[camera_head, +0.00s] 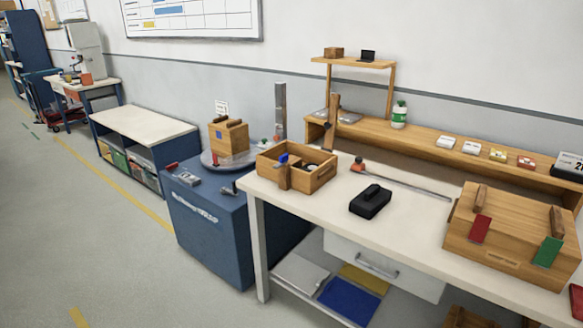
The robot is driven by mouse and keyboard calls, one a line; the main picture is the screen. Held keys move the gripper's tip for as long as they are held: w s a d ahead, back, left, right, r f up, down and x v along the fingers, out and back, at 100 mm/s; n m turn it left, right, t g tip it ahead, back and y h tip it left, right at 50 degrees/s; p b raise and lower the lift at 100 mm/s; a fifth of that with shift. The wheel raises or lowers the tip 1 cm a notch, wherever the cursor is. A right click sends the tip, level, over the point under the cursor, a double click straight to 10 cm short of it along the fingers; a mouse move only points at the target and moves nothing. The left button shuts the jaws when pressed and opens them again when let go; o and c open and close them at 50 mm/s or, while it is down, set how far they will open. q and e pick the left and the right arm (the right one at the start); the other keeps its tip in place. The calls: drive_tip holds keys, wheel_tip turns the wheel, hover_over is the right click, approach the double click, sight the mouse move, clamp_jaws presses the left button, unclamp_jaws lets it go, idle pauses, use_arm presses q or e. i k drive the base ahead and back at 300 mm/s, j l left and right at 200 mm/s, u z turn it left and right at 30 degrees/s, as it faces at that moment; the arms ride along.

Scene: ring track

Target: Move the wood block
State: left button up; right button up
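Several wooden items show, and I cannot tell for sure which is the wood block. A cube-like wooden block (231,141) with a small blue square on its face and dark bars on top stands on a round grey plate (212,164). The plate is on a blue cabinet (205,225). A small brown block (333,52) sits on the upper wooden shelf (354,62). An upright wooden piece (332,122) stands at the left end of the lower shelf. Neither of my grippers is in view.
The white workbench (400,226) holds an open wooden box (318,180), a black case (371,202) and a large wooden chest (512,238) with red and green tags. A metal post (281,112) rises behind the cabinet. The floor (90,225) at left is clear.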

sight(295, 162)
drive_tip(key=l+u, duration=0.15)
drive_tip(key=l, duration=0.25)
drive_tip(key=k+l+u, duration=0.1)
drive_tip(key=l, duration=0.3)
drive_tip(key=i+l+u, duration=0.1)
drive_tip(key=i+u, duration=0.3)
drive_tip(key=i, duration=0.6)
